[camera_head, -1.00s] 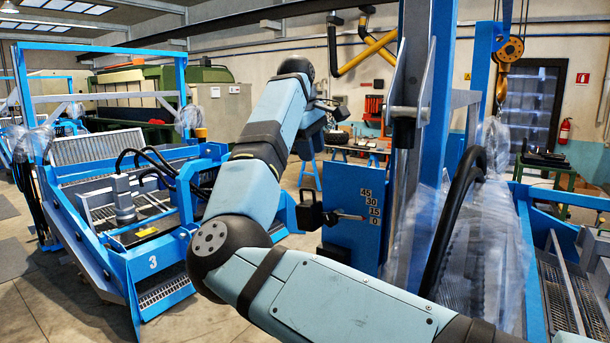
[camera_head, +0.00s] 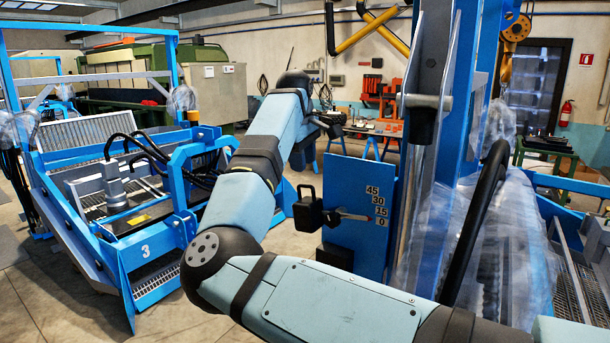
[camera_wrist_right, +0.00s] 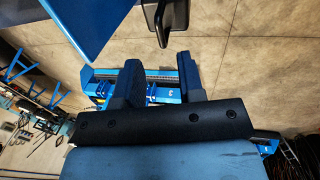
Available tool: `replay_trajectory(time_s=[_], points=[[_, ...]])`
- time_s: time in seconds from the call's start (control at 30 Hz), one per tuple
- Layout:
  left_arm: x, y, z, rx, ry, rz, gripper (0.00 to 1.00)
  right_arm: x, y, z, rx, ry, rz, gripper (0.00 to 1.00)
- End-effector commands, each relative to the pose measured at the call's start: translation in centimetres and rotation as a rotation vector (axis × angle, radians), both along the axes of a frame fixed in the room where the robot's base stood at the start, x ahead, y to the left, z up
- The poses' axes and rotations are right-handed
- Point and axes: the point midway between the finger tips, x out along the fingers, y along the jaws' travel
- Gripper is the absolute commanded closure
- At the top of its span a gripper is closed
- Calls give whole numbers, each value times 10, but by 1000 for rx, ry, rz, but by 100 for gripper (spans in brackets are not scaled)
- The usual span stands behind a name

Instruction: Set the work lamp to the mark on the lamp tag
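A black work lamp (camera_head: 308,209) with a handle sits at the left edge of an upright blue plate (camera_head: 352,185). The plate carries the marks 45, 30, 15 and 0 (camera_head: 379,206). A grey pointer (camera_head: 350,216) reaches right, its tip near the lower marks, between 15 and 0 as far as I can tell. I cannot make out a lamp tag. My right gripper (camera_head: 332,124) is above the lamp, apart from it; in the wrist view its two fingers (camera_wrist_right: 157,75) are apart with nothing between them. A dark part, likely the lamp (camera_wrist_right: 157,20), shows beyond them. My left gripper is not in view.
A blue sieve frame marked 3 (camera_head: 150,275) stands at the left with black hoses. A blue post (camera_head: 462,90) and plastic-wrapped parts (camera_head: 500,250) stand close on the right. Bare concrete floor (camera_head: 60,300) lies at the front left.

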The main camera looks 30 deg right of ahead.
Motion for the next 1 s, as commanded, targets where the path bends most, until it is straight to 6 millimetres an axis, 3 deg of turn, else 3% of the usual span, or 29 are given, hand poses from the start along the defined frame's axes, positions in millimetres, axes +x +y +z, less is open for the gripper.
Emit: replay_trajectory(time_s=[0.1,0.3,0.7,0.87,1.0], points=[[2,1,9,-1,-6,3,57,2,-4,-21,1,4,0,64],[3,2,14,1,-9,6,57,4,-8,-45,0,1,1,64],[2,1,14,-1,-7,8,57,4,-10,-53,-1,0,0,64],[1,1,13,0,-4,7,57,4,-9,-53,-1,0,0,100],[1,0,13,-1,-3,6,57,4,-10,-53,-2,-1,0,100]])
